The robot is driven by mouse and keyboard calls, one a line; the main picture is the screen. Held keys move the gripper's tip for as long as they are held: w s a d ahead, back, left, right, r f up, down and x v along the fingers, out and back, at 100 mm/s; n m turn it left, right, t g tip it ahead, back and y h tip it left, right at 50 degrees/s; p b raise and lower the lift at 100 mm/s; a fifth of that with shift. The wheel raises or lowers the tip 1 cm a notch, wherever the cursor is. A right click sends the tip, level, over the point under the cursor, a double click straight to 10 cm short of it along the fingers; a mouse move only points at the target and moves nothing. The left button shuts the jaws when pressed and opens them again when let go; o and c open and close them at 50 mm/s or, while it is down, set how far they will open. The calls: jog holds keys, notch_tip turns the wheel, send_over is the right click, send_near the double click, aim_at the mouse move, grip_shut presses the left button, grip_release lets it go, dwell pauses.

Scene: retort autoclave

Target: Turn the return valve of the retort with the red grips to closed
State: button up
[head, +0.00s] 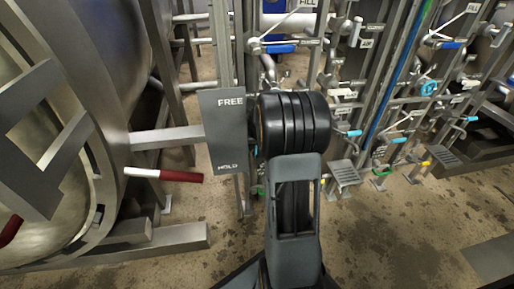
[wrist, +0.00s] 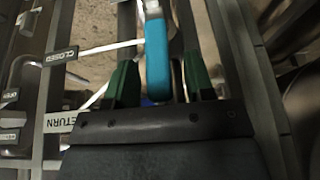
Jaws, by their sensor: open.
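In the wrist view my gripper (wrist: 160,78) is open, with one green finger on each side of a cyan lever grip (wrist: 157,60). The grip lies between the fingers; I cannot tell whether either touches it. A RETURN label (wrist: 60,122) and a CLOSED label (wrist: 61,56) are to the left of the grip. The valve body is not clearly visible. In the head view the retort (head: 120,130) at the left has a white-and-red grip (head: 182,177). My gripper is hidden behind my arm there.
A grey FREE/HOLD plate (head: 222,130) stands just left of my arm. Behind and to the right are pipes, a blue pipe (head: 397,70), a FILL label (head: 309,3), more cyan-gripped levers (head: 399,140) and a small step (head: 344,172). The stained floor (head: 370,235) at front right is clear.

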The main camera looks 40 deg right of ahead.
jog(key=shift+w+f, duration=0.15)
jog(key=shift+f, duration=0.2)
grip_shut()
dwell(0.3)
